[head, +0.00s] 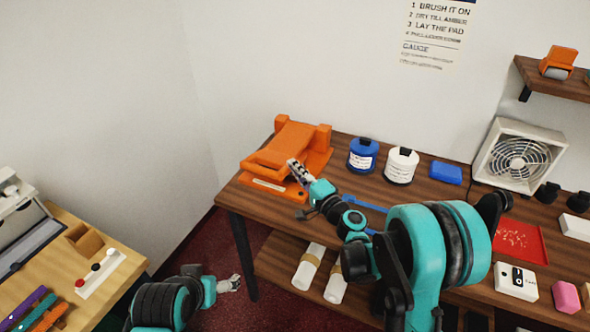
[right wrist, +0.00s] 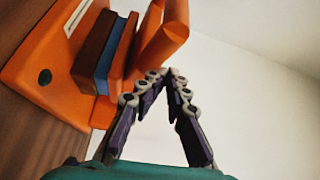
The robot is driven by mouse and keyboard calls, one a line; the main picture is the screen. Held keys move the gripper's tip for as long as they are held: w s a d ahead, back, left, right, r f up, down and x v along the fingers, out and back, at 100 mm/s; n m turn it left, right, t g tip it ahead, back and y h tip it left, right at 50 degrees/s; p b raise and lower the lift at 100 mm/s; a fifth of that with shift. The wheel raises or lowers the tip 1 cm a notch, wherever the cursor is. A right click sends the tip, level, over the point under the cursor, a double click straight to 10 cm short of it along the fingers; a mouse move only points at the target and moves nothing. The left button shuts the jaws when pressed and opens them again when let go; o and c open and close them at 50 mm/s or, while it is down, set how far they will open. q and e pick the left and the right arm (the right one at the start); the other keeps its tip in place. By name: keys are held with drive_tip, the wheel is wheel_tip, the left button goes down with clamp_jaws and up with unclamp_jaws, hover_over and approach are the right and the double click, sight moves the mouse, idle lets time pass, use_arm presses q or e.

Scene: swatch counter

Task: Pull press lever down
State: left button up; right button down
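The orange press (head: 320,160) stands at the left end of the dark wooden bench. Its broad orange lever (head: 283,147) slopes down toward the front left. In the right wrist view an orange bar that looks like the lever (right wrist: 165,35) lies just beyond my right fingertips. A brown and blue stack (right wrist: 105,52) sits on the press base (right wrist: 40,75). My right gripper (head: 294,168) is at the press's front right; in the wrist view its fingers (right wrist: 166,75) converge at the tips with nothing seen between them. Contact with the lever is unclear. My left gripper (head: 236,283) is low, away from the press.
A blue-labelled jar (head: 362,154), a white jar (head: 401,165) and a blue block (head: 446,172) stand right of the press. A fan (head: 520,158) and red tray (head: 517,240) are farther right. A light wooden table (head: 105,270) is at left, with open floor between.

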drive_tip(key=shift+s+a+f, duration=0.15)
drive_tip(key=shift+s+f, duration=0.05)
drive_tip(key=shift+f, duration=0.1)
wheel_tip(320, 180, up, 4)
drive_tip(key=d+p, duration=0.1)
drive_tip(key=p, duration=0.2)
drive_tip(key=s+d+f+p, duration=0.1)
drive_tip(key=s+d+f, duration=0.3)
drive_tip(key=d, duration=0.3)
drive_tip(key=shift+d+f, duration=0.35)
